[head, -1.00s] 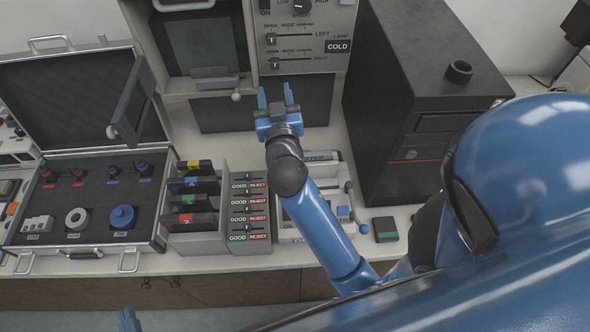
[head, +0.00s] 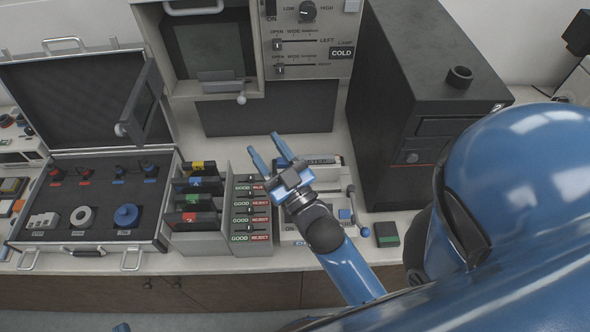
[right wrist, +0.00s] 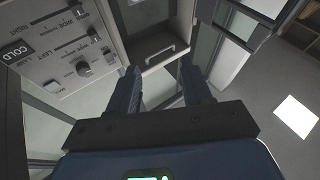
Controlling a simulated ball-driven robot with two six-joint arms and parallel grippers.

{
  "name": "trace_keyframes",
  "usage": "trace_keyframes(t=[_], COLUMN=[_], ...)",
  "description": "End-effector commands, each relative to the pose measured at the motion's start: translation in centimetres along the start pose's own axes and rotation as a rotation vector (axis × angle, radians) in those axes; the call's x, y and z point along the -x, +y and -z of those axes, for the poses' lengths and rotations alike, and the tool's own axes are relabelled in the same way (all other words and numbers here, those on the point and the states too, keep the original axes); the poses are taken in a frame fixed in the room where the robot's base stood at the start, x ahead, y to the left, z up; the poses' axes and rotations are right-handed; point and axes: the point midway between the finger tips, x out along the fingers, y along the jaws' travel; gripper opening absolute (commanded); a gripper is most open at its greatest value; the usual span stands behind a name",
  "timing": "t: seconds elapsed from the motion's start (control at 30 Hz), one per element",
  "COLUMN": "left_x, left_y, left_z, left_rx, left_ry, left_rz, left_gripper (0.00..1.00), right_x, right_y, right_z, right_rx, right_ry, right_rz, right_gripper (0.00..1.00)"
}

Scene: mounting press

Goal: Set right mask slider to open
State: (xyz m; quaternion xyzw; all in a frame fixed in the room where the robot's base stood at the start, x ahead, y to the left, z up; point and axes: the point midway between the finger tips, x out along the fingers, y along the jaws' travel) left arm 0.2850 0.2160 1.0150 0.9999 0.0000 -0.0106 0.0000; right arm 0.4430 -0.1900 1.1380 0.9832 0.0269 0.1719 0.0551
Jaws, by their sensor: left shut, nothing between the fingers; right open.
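The right mask slider (head: 279,71) is the lower of two sliders on the grey panel; its small knob stands at the left end of its slot, by the OPEN mark. The left mask slider (head: 277,45) above it also has its knob at the left end. My right gripper (head: 265,146) is open and empty, below the panel and apart from it. In the right wrist view, the open fingers (right wrist: 160,70) have nothing between them, and the panel (right wrist: 40,85) appears upside down at upper left. Only a blue tip of my left gripper (head: 121,327) shows at the bottom edge.
A lever with a ball end (head: 241,99) hangs left of the panel. Colored cartridges (head: 196,190), GOOD/REJECT switches (head: 250,210) and an open case (head: 85,210) stand left. The space before the dark recess (head: 270,110) is clear.

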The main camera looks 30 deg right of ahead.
Motion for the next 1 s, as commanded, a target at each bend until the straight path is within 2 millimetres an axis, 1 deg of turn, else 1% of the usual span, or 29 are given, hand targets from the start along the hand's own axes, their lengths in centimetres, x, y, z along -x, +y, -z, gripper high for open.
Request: trace_keyframes(t=[0.03,0.2,0.4,0.5,0.7,1.0], left_x=[0.0,0.0,0.0,0.0,0.0,0.0], left_y=[0.0,0.0,0.0,0.0,0.0,0.0], left_z=[-0.1,-0.2,-0.3,-0.4,-0.4,-0.4], left_rx=[0.0,0.0,0.0,0.0,0.0,0.0], left_ry=[0.0,0.0,0.0,0.0,0.0,0.0], left_rz=[0.0,0.0,0.0,0.0,0.0,0.0], left_gripper=[0.0,0.0,0.0,0.0,0.0,0.0], right_x=[1.0,3.7,6.3,7.2,8.3,8.5], right_y=[0.3,1.2,2.0,2.2,2.6,2.7], right_z=[-0.4,-1.2,-2.5,-3.1,-3.7,-3.9], right_rx=[-0.01,-0.049,-0.08,-0.078,-0.076,-0.075], right_ry=[-0.009,-0.025,-0.078,-0.106,-0.136,-0.143], right_rz=[-0.008,-0.038,-0.07,-0.079,-0.093,-0.096], right_gripper=[0.49,0.49,0.49,0.49,0.49,0.49])
